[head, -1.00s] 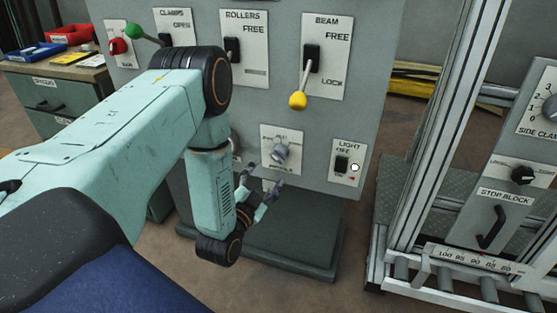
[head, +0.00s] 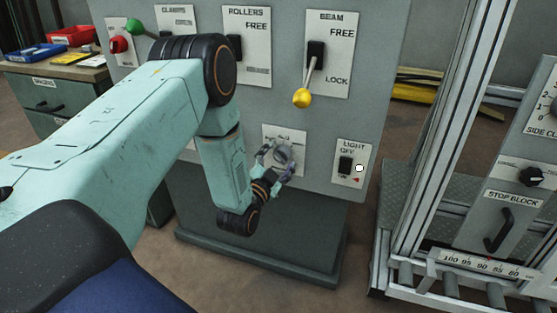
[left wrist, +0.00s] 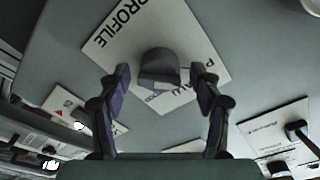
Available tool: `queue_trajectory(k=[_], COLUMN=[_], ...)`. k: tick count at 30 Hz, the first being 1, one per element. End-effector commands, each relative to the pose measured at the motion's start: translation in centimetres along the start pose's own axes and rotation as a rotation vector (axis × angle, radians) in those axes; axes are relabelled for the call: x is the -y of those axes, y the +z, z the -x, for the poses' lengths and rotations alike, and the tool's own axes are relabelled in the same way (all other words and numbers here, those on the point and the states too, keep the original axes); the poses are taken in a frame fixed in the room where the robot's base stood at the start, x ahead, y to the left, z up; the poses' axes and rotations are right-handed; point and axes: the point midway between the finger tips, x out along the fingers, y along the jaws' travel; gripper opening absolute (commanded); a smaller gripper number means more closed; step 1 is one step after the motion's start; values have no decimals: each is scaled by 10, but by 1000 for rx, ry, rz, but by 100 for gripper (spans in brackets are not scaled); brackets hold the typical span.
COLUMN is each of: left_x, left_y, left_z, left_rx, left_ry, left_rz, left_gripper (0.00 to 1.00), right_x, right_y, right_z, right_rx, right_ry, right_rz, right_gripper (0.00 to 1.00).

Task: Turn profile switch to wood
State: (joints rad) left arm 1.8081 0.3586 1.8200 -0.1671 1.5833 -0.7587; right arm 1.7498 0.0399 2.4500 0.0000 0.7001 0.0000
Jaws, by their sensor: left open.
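The profile switch is a grey rotary knob (left wrist: 158,68) on a white plate (left wrist: 128,44) marked PROFILE in the left wrist view. In the head view the knob (head: 283,153) sits low on the grey control panel, partly covered by my gripper. My left gripper (left wrist: 160,88) is open, with one finger on each side of the knob in the wrist view. I cannot tell whether the fingers touch it. In the head view my left gripper (head: 272,165) is right at the plate. The plate's lettering is mostly hidden or too small to read there. My right gripper is not in view.
Above the switch is the yellow-tipped BEAM lever (head: 303,96). The LIGHT switch (head: 345,165) is to its right. A metal frame with the STOP BLOCK panel (head: 500,215) stands at right.

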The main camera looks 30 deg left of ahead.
Motion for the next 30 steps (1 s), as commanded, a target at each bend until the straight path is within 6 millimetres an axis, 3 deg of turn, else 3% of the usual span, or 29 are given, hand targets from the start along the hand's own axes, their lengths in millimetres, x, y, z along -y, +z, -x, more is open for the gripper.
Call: queue_trajectory(k=[20,30], left_x=[0,1], left_y=[0,-1], left_z=[0,0], left_rx=[0,3], left_ry=[0,3], left_rz=[1,-60], left_gripper=[10,10], right_x=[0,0], right_y=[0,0], right_z=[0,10], right_rx=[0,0], right_ry=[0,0], right_rz=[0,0], right_gripper=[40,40])
